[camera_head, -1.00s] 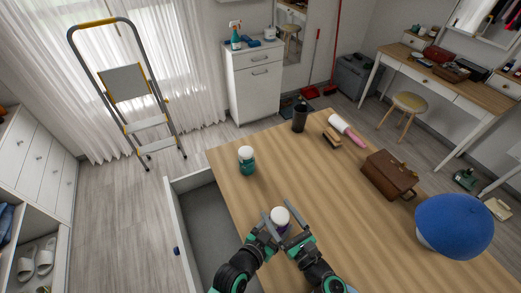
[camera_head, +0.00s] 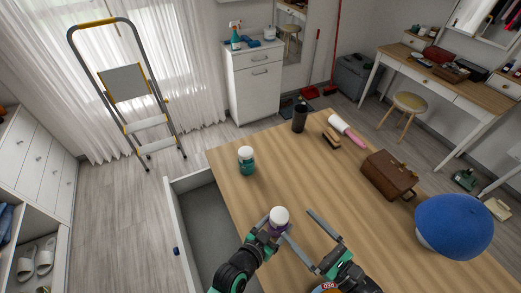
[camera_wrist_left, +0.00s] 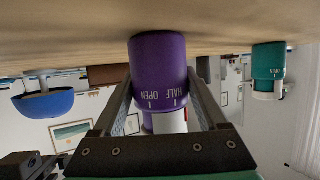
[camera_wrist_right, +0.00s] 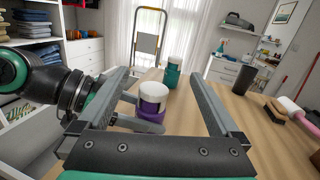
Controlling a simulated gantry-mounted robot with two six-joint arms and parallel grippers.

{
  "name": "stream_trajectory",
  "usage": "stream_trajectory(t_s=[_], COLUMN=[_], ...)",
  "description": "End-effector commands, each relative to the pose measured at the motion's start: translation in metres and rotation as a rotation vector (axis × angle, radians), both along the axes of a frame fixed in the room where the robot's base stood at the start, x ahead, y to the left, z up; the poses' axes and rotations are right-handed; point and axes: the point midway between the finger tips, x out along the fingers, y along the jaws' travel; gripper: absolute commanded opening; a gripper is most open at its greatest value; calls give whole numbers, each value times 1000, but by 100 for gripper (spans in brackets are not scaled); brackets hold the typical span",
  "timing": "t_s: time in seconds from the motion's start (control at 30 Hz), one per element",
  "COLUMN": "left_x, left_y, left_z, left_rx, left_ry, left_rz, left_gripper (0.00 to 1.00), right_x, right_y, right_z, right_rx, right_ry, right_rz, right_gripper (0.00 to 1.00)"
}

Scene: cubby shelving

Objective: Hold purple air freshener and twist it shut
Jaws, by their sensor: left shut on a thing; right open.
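The purple air freshener (camera_head: 277,224) has a white cap and stands upright at the table's near left edge. My left gripper (camera_head: 271,236) is shut on its purple body. The left wrist view shows the purple body (camera_wrist_left: 160,75) close up between the fingers, with "HALF" and "OPEN" printed on it. My right gripper (camera_head: 313,240) is open and empty, to the right of the air freshener. The right wrist view shows the white cap (camera_wrist_right: 153,92) beyond its open fingers, nearer the left finger. A teal air freshener (camera_head: 247,162) with a white cap stands farther back on the table.
An open grey drawer (camera_head: 205,225) lies left of the table. The table's middle is clear.

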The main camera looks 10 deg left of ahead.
Motion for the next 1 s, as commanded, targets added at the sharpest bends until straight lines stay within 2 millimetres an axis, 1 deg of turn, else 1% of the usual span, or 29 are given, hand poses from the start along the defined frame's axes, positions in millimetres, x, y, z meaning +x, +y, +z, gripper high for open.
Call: stream_trajectory(t_s=[0.03,0.2,0.5,0.8,0.9,1.0], left_x=[0,0,0,0,0,0], left_y=[0,0,0,0,0,0], left_z=[0,0,0,0,0,0], left_rx=[0,0,0,0,0,0], left_ry=[-1,-1,-1,-1,-1,-1], left_rz=[0,0,0,0,0,0], left_gripper=[10,10,10,10,10,10], right_x=[7,27,56,76,80,83], right_y=[4,20,53,93,106,115], right_z=[10,41,95,149,165,176], right_rx=[-4,-29,-97,-202,-244,-291], right_ry=[-21,-81,-185,-285,-312,-329], right_rz=[11,49,134,240,277,313], right_gripper=[99,99,99,99,99,99])
